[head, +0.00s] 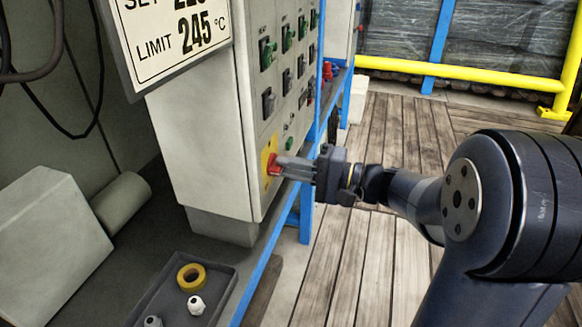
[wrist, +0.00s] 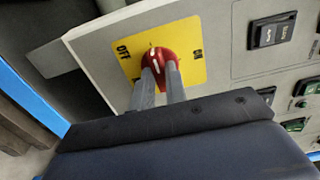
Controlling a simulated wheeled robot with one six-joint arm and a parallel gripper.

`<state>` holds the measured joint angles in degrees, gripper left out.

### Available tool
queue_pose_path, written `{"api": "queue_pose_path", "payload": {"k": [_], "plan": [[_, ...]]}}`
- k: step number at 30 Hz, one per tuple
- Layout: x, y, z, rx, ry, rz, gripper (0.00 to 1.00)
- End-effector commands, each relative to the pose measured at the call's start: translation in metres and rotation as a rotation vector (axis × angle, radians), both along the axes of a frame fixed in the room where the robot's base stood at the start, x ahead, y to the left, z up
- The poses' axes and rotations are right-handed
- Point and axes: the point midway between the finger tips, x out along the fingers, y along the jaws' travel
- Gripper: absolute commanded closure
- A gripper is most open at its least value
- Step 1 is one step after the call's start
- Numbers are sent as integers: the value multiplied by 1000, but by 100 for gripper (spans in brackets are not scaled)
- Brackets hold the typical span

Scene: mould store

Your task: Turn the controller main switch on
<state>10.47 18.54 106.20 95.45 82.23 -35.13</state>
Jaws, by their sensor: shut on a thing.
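The controller main switch (head: 271,163) is a red knob on a yellow plate, low on the front of the pale controller cabinet (head: 205,130). My gripper (head: 281,166) reaches it from the right, with its fingers shut on the knob. In the wrist view, the red knob (wrist: 157,58) sits between the two grey fingertips (wrist: 161,72). OFF is printed left of the knob and ON right of it on the yellow plate (wrist: 185,38). A white mark on the knob lies between the two words; its exact setting is hard to tell. The fingers hide the knob's lower part.
Green and dark switches (head: 267,53) fill the panel above the knob. A sign (head: 170,38) reading LIMIT 245 °C hangs at upper left. A dark tray (head: 222,285) holds a yellow ring (head: 191,277) and small white parts. Wooden floor (head: 400,130) lies open to the right.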

Motion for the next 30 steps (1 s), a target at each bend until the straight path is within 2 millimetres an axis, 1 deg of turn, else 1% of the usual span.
{"api": "queue_pose_path", "payload": {"k": [8,13,20,30], "plan": [[0,0,1,10,29,0,100],[0,0,2,36,103,0,100],[0,0,3,99,277,-1,100],[-1,0,4,209,583,0,100]]}}
